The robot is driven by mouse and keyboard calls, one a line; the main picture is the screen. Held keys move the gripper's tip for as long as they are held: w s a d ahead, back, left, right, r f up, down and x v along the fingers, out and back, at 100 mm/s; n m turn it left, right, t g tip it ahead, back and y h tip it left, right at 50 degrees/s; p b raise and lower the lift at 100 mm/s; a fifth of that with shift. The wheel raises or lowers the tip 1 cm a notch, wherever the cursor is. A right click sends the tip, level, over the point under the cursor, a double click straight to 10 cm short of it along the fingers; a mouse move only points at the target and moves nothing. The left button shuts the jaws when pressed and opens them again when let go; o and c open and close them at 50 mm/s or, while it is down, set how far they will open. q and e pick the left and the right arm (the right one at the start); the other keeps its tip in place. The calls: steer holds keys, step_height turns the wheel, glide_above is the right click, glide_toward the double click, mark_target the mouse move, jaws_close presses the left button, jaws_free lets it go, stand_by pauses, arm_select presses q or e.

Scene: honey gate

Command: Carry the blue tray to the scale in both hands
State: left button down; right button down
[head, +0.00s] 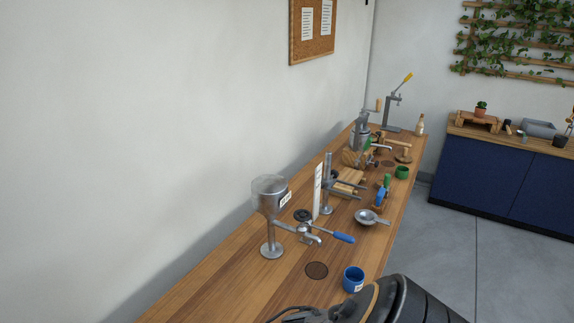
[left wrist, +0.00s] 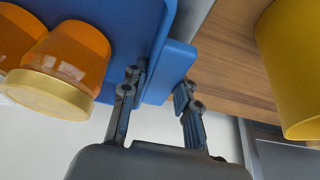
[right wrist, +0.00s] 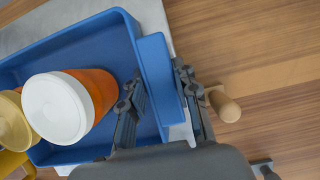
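The blue tray (left wrist: 105,20) shows in both wrist views, including the right wrist view (right wrist: 85,42); it is outside the head view. It carries orange jars: one with a gold lid (left wrist: 70,58) in the left wrist view, one with a white lid (right wrist: 60,108) in the right wrist view. My left gripper (left wrist: 157,92) has its fingers on both sides of the tray's end grip and looks closed on it. My right gripper (right wrist: 158,92) clasps the tray's other end the same way. I cannot make out the scale in any view.
A yellow container (left wrist: 295,65) stands near my left gripper. A wooden knob (right wrist: 225,105) is beside my right gripper.

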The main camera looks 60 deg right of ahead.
arm_select(q)
steer(key=c, duration=0.9)
jaws_free()
steer(key=shift+a+f, duration=0.1)
steer(key=shift+f, duration=0.05)
steer(key=shift+c, duration=0.2)
arm_select(e)
steer(key=c, duration=0.9)
jaws_free()
steer(key=shift+d+f, duration=0.15)
arm_select(q)
steer(key=o, duration=0.6)
arm_select(e)
steer(key=o, duration=0.5)
steer(key=shift+o, duration=0.2)
